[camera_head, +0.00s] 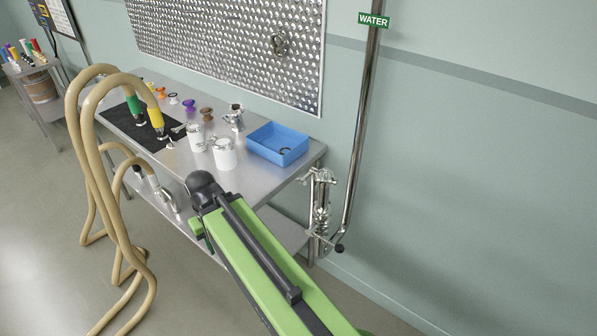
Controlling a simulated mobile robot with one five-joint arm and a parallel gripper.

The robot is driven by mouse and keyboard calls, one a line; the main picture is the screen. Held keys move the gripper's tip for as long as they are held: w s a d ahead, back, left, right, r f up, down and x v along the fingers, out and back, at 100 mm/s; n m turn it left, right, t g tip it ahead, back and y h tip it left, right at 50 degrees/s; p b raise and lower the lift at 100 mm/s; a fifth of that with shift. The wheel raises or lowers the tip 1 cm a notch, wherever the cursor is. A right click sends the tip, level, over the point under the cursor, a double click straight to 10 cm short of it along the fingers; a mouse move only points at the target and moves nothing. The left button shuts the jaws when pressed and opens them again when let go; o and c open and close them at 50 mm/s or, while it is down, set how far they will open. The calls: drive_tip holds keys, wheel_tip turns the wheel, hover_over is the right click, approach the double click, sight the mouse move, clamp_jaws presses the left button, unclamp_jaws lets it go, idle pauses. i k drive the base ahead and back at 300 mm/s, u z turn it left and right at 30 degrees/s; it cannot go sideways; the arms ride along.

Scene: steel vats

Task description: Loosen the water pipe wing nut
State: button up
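The water pipe (360,120) is a shiny steel tube running down the right wall under a green WATER sign (374,20). At its lower end it bends into a cluster of steel fittings (320,205) beside the table's right end. Small wing-like parts stick out at the cluster's upper left (304,179) and lower left (311,233); which one is the wing nut, and how tight it is, I cannot tell. A black knob (339,248) sits low on the pipe. My green arm reaches up from the bottom, left of the fittings. My gripper does not show.
A steel table (185,150) stands left of the pipe, bearing a blue bin (278,144), white canisters (224,154), and several coloured parts. Thick tan hoses (103,210) loop from its left side to the floor. The wall and floor right of the pipe are clear.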

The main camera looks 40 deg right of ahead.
sight(303, 180)
drive_tip(key=u, duration=1.5)
drive_tip(key=k, duration=1.3)
drive_tip(key=u, duration=0.5)
drive_tip(key=i, duration=1)
drive_tip(key=u, duration=0.05)
